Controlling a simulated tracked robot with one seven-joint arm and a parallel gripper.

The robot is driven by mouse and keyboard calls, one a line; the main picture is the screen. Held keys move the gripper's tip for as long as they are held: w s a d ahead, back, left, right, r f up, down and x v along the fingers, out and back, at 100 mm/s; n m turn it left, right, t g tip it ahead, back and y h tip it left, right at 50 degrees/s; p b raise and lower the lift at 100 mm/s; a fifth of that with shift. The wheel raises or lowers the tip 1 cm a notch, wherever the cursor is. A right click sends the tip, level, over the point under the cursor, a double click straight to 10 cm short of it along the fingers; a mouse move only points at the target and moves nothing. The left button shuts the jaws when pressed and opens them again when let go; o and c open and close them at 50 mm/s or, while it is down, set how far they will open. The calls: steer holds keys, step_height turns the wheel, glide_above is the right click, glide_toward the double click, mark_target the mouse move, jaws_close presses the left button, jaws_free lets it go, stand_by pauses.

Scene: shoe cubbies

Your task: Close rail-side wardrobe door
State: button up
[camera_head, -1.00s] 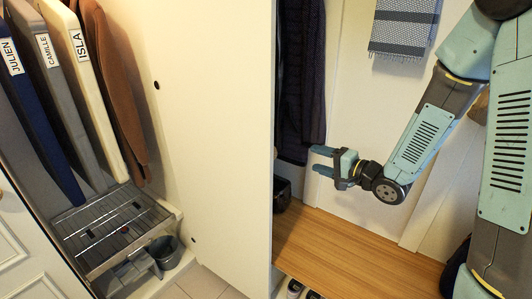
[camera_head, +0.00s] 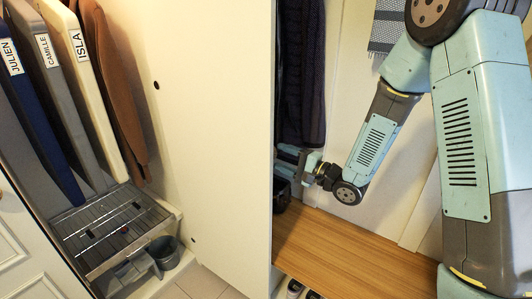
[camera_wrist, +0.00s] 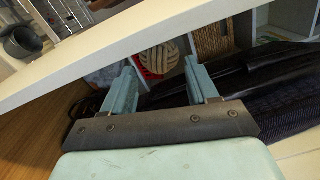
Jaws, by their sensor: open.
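The cream wardrobe door (camera_head: 220,130) stands wide open in the head view, its free edge running down the middle of the picture. Its inner face shows on the left, with two small dark fittings near the wardrobe side. My gripper (camera_head: 297,168) is on the right of this edge, on the door's outer side, pointing left. In the wrist view my gripper (camera_wrist: 161,80) is open with nothing between its fingers. The door (camera_wrist: 150,38) crosses that view as a pale diagonal band beyond the fingertips. I cannot tell whether the fingers touch it.
The wardrobe holds labelled hanging panels (camera_head: 90,80), a brown coat (camera_head: 122,90), a wire rack (camera_head: 110,230) and a grey bucket (camera_head: 165,252). Right of the door are a wooden bench (camera_head: 340,255) and dark hanging coats (camera_head: 300,80). A woven ball (camera_wrist: 160,57) lies past my fingers.

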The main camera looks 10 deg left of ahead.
steer(key=shift+x, duration=2.7)
steer(key=shift+c, duration=0.4)
